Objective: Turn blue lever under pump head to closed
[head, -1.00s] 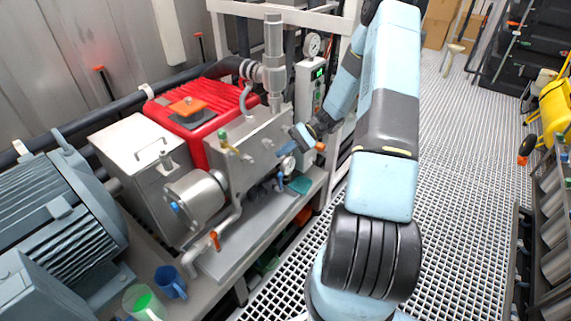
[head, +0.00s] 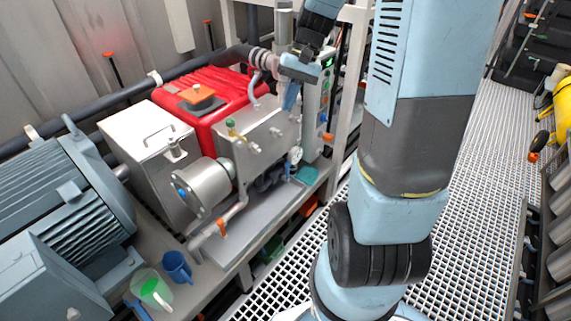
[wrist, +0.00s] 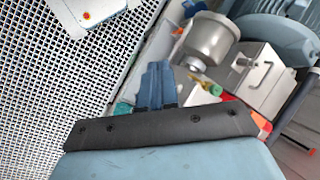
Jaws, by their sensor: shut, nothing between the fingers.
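The steel pump head (head: 262,140) is the block in front of the red pump housing (head: 215,85). A small blue lever (head: 288,168) shows low under its right end, beside a small round gauge (head: 296,154). It is too small to tell its exact angle. My gripper (head: 290,98) is shut and empty, pointing down above the right end of the pump head, apart from the lever and higher than it. In the wrist view the shut blue fingers (wrist: 156,85) stand in the middle, and I cannot make out the lever there.
An orange-handled valve (head: 221,228) sits on the front pipe. The grating floor (head: 495,200) to the right is largely clear.

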